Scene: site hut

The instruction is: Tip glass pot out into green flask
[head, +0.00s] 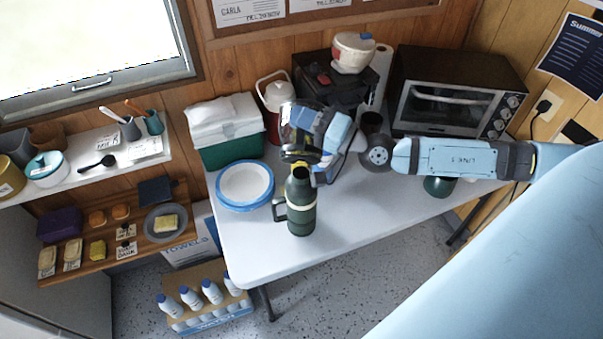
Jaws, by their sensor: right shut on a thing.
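The glass pot (295,116) is clear with a dark band and hangs in the air over the table, just above the green flask (302,212). The pot looks tilted, with its lower end close to the flask's mouth. I cannot tell whether they touch or whether anything is flowing. The flask stands upright on the white table, with a pale band and a handle on its left. My right gripper (325,151) is shut on the pot from its right side and hides part of it. My left gripper is not in view.
The white table (268,247) has free room at its front. A blue-rimmed plate stack (245,186) is left of the flask. A green cooler (224,130), a red jug (272,92), a coffee machine (320,78) and a toaster oven (455,92) stand behind.

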